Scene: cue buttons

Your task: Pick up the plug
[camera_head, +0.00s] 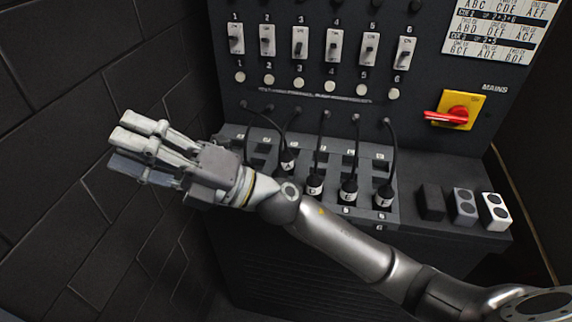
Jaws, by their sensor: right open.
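Several black plugs with white letter bands stand on the sloping ledge of the dark panel in the head view. One plug (287,160) is at the left, beside it another plug (314,186), then a third (348,190) and the rightmost one (383,196). Black cables run from them up to the panel. My right gripper (135,142) is open and empty, in the air left of the panel and well apart from the plugs. Its wrist and forearm pass in front of the ledge's lower left part and may hide some of it. My left gripper is out of view.
Above the plugs are numbered switches (300,43) and a row of round pale buttons (330,87). A red mains handle (445,118) sits on a yellow plate at the right. Three domino-like blocks (463,207) stand on the ledge's right end. A dark wall (70,60) is close on the left.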

